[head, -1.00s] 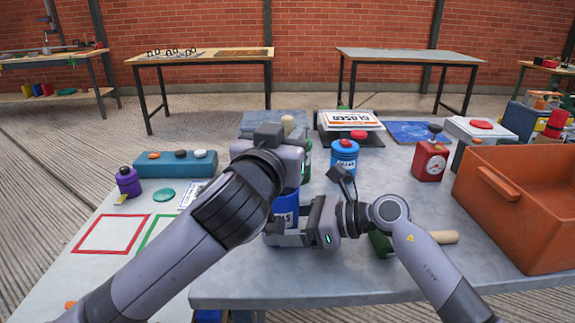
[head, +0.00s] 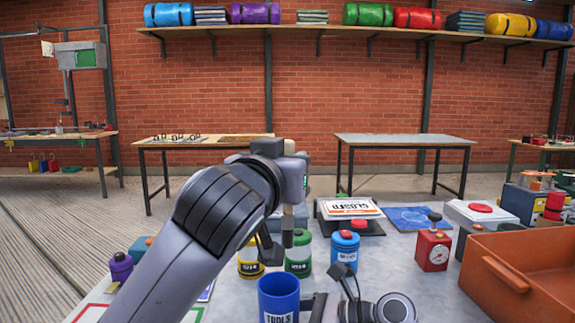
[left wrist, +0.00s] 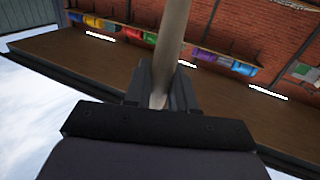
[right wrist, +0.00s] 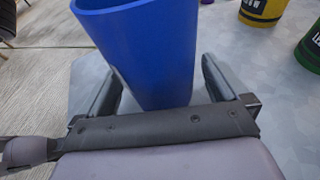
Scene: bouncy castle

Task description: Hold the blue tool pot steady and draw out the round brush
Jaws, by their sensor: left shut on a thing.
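The blue tool pot (head: 279,303), marked TOOLS, stands upright at the front of the table. My right gripper (right wrist: 160,75) has one finger on each side of it in the right wrist view; I cannot tell whether both press on it. My left gripper (left wrist: 160,92) is shut on the pale wooden handle of the round brush (left wrist: 172,40). In the head view the brush (head: 289,222) hangs below my raised left hand, its dark lower end above the pot's rim and apart from it. No other tool shows in the pot's visible opening.
Yellow (head: 250,262) and green (head: 298,258) tins stand just behind the pot, with a blue red-topped tin (head: 345,249) to their right. A red timer box (head: 433,249) and a large orange crate (head: 530,268) are at the right. A purple pot (head: 121,268) is at the left.

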